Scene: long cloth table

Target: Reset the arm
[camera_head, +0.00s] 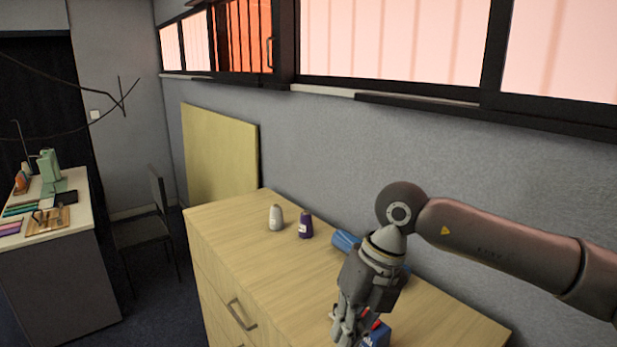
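My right arm comes in from the right, and its gripper (347,326) points down over the front right part of the wooden cabinet top (255,250). A blue and red item (377,335) is right beside the fingers, partly hidden by them. I cannot tell whether the fingers touch it or are shut. My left gripper is not in view.
A white bottle (276,218), a dark purple bottle (305,226) and a blue rolled item (346,240) stand or lie toward the back of the cabinet top. The wall (330,160) is close behind. The cabinet's left part is clear. A cluttered desk (60,245) and chair (148,235) are at left.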

